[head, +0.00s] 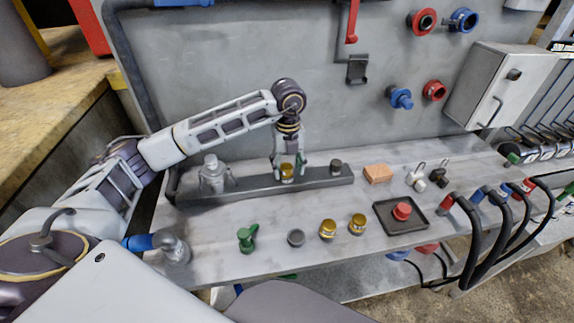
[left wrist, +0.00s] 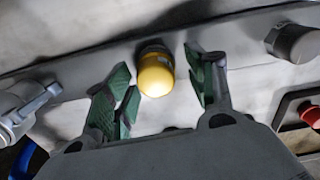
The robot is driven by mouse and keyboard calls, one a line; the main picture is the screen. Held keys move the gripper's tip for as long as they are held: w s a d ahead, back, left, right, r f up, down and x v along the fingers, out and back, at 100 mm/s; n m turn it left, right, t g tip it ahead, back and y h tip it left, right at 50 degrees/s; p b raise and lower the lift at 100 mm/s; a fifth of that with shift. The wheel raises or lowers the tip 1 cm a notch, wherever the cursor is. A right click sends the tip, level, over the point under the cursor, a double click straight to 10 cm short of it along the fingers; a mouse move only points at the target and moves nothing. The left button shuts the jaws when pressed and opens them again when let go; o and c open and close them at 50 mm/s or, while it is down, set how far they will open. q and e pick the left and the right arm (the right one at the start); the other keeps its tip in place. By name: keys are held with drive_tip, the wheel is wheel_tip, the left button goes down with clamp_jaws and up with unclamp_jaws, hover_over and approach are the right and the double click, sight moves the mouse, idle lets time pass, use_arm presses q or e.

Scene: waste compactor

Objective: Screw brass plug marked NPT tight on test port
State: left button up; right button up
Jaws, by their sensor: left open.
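A brass plug (head: 287,173) stands on the grey bar (head: 240,190) at the back of the bench. My left gripper (head: 289,163) is over it, pointing down. In the left wrist view the yellow plug (left wrist: 155,73) sits between the spread green-padded fingers of the left gripper (left wrist: 165,95), with gaps on both sides. Its threads and the port beneath are hidden. Two more brass plugs, one left (head: 328,230) and one right (head: 357,224), stand on the bench in front. No NPT marking is legible on any plug. My right gripper is not in view.
On the bar are a grey valve-like fitting (head: 213,175) at left and a dark grey cap (head: 335,167) at right. A green fitting (head: 247,238) and a grey cap (head: 296,237) stand in front. A black tray (head: 385,213) holds a red part (head: 402,211).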

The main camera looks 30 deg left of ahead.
use_arm(q)
drive_tip(key=shift+n+p, duration=0.35)
drive_tip(key=shift+n, duration=0.85)
drive_tip(key=shift+a+n, duration=0.1)
drive_tip(key=shift+n, duration=0.5)
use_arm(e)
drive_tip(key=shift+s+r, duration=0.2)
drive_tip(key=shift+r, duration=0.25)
use_arm(q)
drive_tip(key=shift+s, duration=0.1)
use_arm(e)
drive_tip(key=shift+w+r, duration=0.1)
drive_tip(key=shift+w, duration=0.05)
use_arm(q)
drive_tip(key=shift+n+p, duration=0.3)
drive_tip(key=shift+a+n+p, duration=0.1)
drive_tip(key=shift+n+p, duration=0.6)
drive_tip(key=shift+n, duration=1.6)
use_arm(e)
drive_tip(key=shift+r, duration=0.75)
use_arm(q)
drive_tip(key=shift+c, duration=0.5)
drive_tip(key=c, duration=1.1)
drive_tip(key=shift+m+b, duration=0.7)
drive_tip(key=shift+m, duration=1.9)
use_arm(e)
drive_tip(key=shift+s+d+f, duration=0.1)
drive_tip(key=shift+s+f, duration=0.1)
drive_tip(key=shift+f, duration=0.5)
